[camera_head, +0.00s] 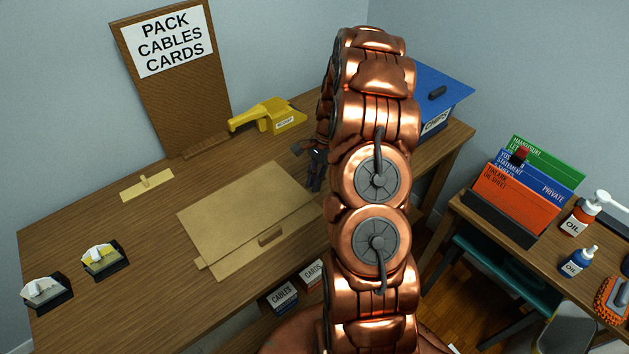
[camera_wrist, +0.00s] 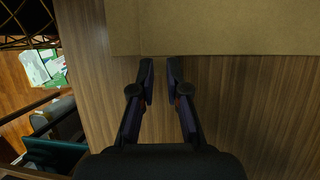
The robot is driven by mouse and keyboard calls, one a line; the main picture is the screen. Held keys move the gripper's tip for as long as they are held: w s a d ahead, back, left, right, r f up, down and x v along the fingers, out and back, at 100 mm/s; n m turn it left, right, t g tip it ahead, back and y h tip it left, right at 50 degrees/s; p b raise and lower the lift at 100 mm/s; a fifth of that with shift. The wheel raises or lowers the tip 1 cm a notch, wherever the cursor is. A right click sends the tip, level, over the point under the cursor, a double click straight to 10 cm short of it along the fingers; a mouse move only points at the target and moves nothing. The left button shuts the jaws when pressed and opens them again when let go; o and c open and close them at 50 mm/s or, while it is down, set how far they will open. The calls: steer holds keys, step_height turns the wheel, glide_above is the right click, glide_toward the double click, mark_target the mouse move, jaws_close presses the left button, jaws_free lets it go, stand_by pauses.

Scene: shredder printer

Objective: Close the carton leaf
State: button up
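A flat brown carton (camera_head: 245,205) lies on the wooden table in the head view. A cardboard panel with a dark handle slot (camera_head: 271,236) runs along its front side, and a small tab (camera_head: 201,263) sticks out at its left corner. My gripper (camera_head: 314,165) is at the carton's right, partly hidden behind my arm. In the wrist view, my gripper (camera_wrist: 161,68) has its two fingers apart with nothing between them. The fingertips are just short of the carton's straight edge (camera_wrist: 215,30), above bare table. Contact with the carton cannot be told.
A yellow tool (camera_head: 268,116) and a blue-lidded box (camera_head: 440,95) stand at the back of the table (camera_head: 90,215). A board with a sign (camera_head: 168,42) leans on the wall. Boxes labelled cables (camera_head: 282,298) sit below the front edge.

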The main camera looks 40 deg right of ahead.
jaws_close()
steer(key=shift+c, duration=0.8)
jaws_free()
steer(key=o, duration=1.2)
steer(key=v, duration=1.2)
